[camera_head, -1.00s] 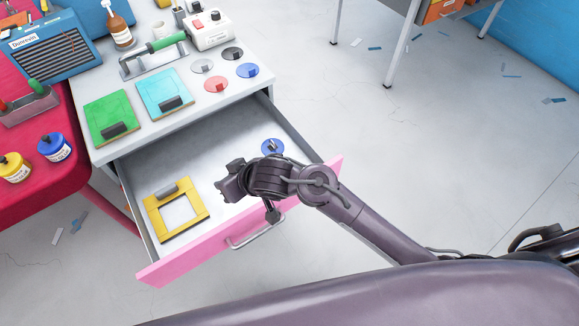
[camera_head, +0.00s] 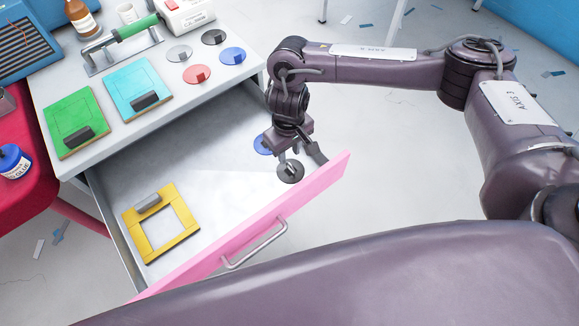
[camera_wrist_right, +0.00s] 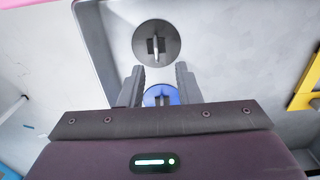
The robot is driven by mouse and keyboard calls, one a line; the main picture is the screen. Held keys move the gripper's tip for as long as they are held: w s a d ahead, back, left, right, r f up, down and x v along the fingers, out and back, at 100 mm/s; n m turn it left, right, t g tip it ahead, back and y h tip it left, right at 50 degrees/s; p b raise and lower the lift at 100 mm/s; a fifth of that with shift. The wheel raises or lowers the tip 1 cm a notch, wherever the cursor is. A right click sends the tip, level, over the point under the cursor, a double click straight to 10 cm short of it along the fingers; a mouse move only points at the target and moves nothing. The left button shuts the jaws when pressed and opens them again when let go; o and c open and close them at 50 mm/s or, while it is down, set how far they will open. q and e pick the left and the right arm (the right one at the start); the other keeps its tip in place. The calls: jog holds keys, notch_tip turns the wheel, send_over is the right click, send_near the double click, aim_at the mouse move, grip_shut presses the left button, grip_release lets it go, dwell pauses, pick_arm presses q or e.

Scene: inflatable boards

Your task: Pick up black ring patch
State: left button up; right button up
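A black ring patch (camera_head: 290,174), a dark disc with a raised tab, lies in the open drawer near its pink front. It also shows near the top of the right wrist view (camera_wrist_right: 171,48). My right gripper (camera_head: 298,154) is over the drawer, close to this patch. In the right wrist view its two fingers (camera_wrist_right: 159,82) are apart with nothing held between them. A blue disc (camera_head: 262,145) lies behind the gripper, partly hidden; it shows between the fingers in the right wrist view (camera_wrist_right: 152,94). Another black disc (camera_head: 214,37) lies on the cabinet top. My left gripper is not in view.
A yellow square frame (camera_head: 183,237) lies in the drawer's left part. The pink drawer front (camera_head: 215,248) has a metal handle. Green (camera_head: 74,113) and cyan (camera_head: 137,80) squares and grey, red and blue discs sit on top. The drawer's middle is clear.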

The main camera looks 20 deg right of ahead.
aim_at(291, 162)
jog(key=f, duration=0.6)
jog(key=shift+w+d+f, duration=0.15)
jog(key=shift+d, duration=0.15)
jog(key=shift+c, duration=0.2)
grip_shut()
